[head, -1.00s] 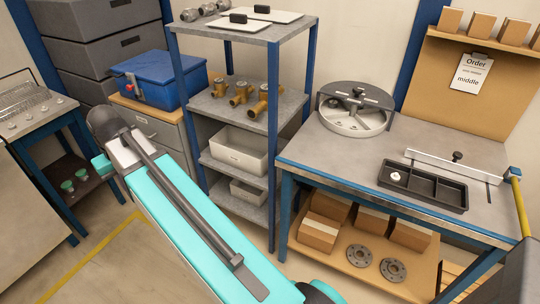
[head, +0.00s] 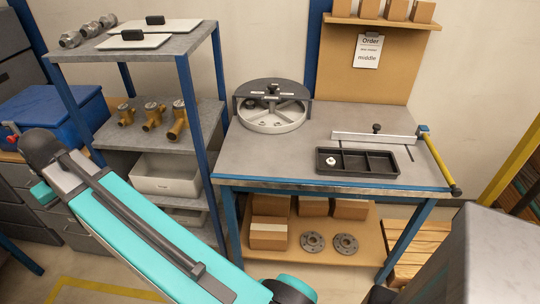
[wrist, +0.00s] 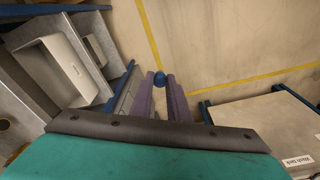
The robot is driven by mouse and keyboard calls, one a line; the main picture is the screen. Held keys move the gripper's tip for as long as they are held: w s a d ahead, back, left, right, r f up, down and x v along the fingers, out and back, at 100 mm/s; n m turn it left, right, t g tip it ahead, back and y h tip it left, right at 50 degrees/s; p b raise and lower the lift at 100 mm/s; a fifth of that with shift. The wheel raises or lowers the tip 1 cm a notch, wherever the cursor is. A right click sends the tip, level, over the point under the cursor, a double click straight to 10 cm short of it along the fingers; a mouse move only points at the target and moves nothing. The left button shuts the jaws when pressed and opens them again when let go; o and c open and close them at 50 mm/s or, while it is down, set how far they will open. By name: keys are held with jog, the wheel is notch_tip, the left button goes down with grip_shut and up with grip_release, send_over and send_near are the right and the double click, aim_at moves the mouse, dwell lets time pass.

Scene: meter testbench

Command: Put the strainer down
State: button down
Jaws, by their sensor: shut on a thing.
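My gripper (wrist: 167,98) shows in the wrist view as two purple fingers pointing away from the camera over the floor. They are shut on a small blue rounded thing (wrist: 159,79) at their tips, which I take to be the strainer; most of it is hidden. In the head view my gripper is hidden behind my arm. A black tray (head: 357,171) with three compartments lies on the workbench (head: 270,158). Its left compartment holds a small white part (head: 331,160); the middle and right ones look empty. An order card (head: 369,50) above reads "middle".
A grey shelf rack (head: 184,36) with brass Y-shaped fittings (head: 152,117) and a pale bin (head: 166,176) stands left of the workbench. A round fixture (head: 272,106), a straight bar (head: 374,137) and a yellow-handled lever (head: 441,165) occupy the bench. Its front left is clear.

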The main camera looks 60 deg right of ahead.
dwell(0.3)
jog(key=s+d+f+m, duration=0.1)
jog(key=s+d+m, duration=0.4)
jog(key=d, duration=0.7)
jog(key=s+d+m+g+h, duration=0.1)
jog(key=s+d+m, duration=0.5)
jog(key=d, duration=0.7)
jog(key=s+d+f+m, duration=0.1)
jog(key=s+d+m, duration=0.4)
jog(key=d, duration=0.7)
jog(key=s+d+m, duration=0.4)
jog(key=s+d, duration=0.1)
jog(key=s, duration=0.3)
jog(key=s+d+m+g, duration=0.1)
jog(key=s+d+m, duration=0.3)
jog(key=s, duration=0.5)
jog(key=s+d+f+m, duration=0.1)
jog(key=s+d+m, duration=0.3)
jog(key=s+d, duration=0.2)
jog(key=shift+s+d+m, duration=0.15)
jog(key=shift+s, duration=0.55)
jog(key=shift+s+d+m, duration=0.15)
jog(key=shift+s, duration=0.5)
jog(key=s+d+m, duration=0.2)
jog(key=s+m, duration=0.3)
jog(key=s, duration=0.6)
jog(key=shift+s+f+g+y, duration=0.2)
jog(key=shift+s+g+y, duration=0.1)
jog(key=shift+g+y, duration=0.1)
